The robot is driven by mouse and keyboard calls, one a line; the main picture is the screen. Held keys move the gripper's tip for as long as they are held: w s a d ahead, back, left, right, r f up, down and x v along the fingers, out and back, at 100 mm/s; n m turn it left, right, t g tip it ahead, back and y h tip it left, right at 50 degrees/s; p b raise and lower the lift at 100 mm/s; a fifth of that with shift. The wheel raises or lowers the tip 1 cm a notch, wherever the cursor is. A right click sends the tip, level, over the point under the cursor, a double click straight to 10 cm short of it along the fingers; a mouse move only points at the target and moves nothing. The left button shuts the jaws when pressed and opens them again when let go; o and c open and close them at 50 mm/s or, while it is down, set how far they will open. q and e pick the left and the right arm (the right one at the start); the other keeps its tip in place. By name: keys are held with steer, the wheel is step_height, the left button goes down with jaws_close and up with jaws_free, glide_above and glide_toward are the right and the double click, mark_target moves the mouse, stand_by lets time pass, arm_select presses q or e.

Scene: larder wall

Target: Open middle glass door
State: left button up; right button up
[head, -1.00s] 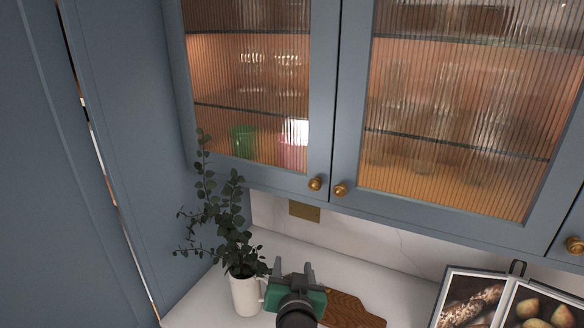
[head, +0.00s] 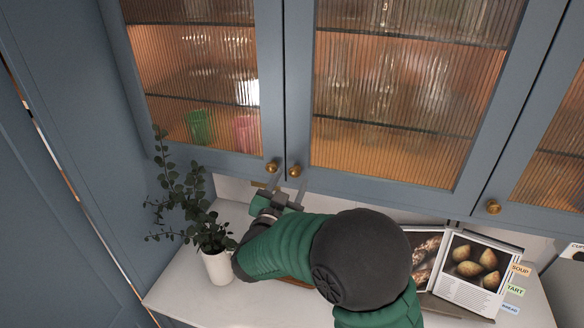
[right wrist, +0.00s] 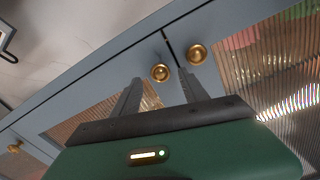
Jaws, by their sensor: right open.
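The middle glass door (head: 300,110) is blue-framed with ribbed glass and looks shut. Its round brass knob (head: 295,171) is at its lower left corner, beside the left door's knob (head: 272,166). My right gripper (head: 285,186) is open and empty, just below the two knobs. In the right wrist view my gripper (right wrist: 159,80) has the middle door's knob (right wrist: 160,72) showing between its fingertips, apart from both. The left door's knob (right wrist: 197,53) shows beyond one finger. How far the fingertips are from the knob in depth I cannot tell. My left gripper is not in view.
A white vase (head: 218,267) with leafy stems stands on the counter (head: 185,290), left of my right arm. An open cookbook (head: 465,270) on a stand is to the right. A third glass door with a brass knob (head: 493,206) is at the right.

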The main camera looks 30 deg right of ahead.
steer(key=shift+x, duration=1.15)
jaws_close()
stand_by(0.5)
